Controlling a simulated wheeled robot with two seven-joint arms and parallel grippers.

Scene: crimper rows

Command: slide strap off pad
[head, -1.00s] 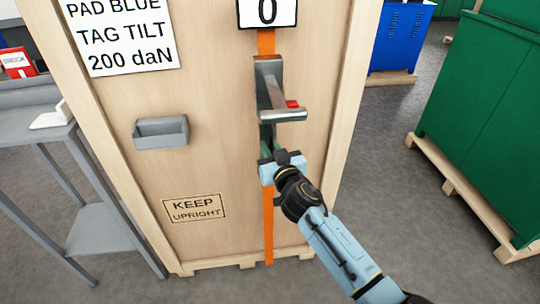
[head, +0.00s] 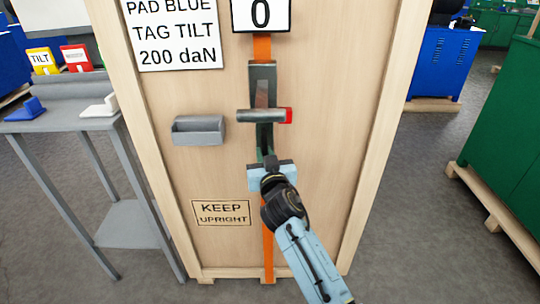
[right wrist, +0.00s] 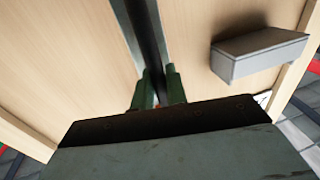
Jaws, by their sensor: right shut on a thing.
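An orange strap (head: 268,245) runs down the front of a wooden crate (head: 335,130). A metal strap tool (head: 262,75) with a grey crossbar handle (head: 258,115) and red end (head: 288,115) sits over the strap. My right gripper (head: 269,164) is shut on the dark lower bar of the tool, below the crossbar. In the right wrist view the dark bar (right wrist: 148,40) passes between the gripper fingers (right wrist: 158,92). The strap's middle is hidden behind tool and gripper. A blue pad (head: 28,108) and a white pad (head: 100,106) lie on the side table. My left gripper is not in view.
A display above the tool reads 0 (head: 261,13). A grey tray (head: 198,130) juts from the crate front, left of the tool. The grey side table (head: 60,124) stands left, with yellow and red tags behind. Green crates (head: 505,150) stand right across open floor.

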